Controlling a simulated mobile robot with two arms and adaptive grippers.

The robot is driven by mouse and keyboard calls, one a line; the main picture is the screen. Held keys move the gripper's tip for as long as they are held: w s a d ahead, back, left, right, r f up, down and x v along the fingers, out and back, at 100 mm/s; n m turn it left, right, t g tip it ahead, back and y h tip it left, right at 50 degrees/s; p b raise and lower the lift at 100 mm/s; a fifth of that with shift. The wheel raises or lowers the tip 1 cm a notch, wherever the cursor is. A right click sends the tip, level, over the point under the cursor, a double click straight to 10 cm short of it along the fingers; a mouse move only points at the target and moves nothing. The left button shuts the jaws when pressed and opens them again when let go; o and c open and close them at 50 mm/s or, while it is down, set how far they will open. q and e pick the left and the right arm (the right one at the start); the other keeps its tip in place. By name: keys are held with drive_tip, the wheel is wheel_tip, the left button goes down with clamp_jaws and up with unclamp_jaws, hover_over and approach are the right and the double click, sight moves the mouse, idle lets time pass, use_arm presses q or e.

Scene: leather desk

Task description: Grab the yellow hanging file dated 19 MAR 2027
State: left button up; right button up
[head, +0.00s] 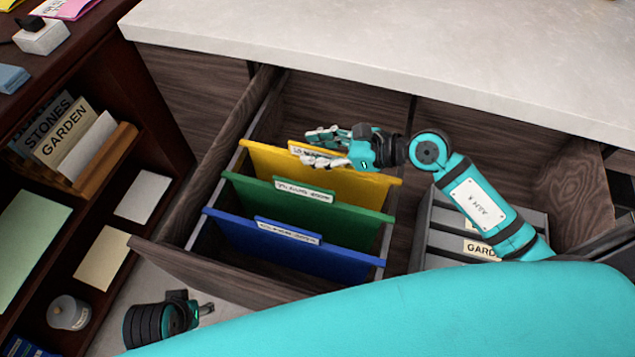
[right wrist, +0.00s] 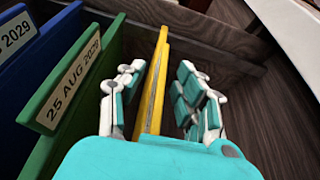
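The yellow hanging file (head: 345,183) hangs at the back of the open drawer in the head view, behind the green file (head: 350,215) and the blue file (head: 290,252). Its tab is partly covered by my right gripper and its date cannot be read. My right gripper (head: 322,148) is at the top edge of the yellow file. In the right wrist view its fingers (right wrist: 157,95) are apart on either side of the yellow file (right wrist: 156,85), with gaps visible. The green file's tab reads 25 AUG 2029. My left gripper (head: 205,309) is low at the left, outside the drawer.
The drawer's wooden front (head: 210,278) and side walls surround the files. A white countertop (head: 400,50) overhangs behind. A dark bookshelf (head: 150,75) stands at the left.

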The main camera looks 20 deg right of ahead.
clamp_jaws()
drive_tip(key=shift+r, duration=0.1)
idle(0.5)
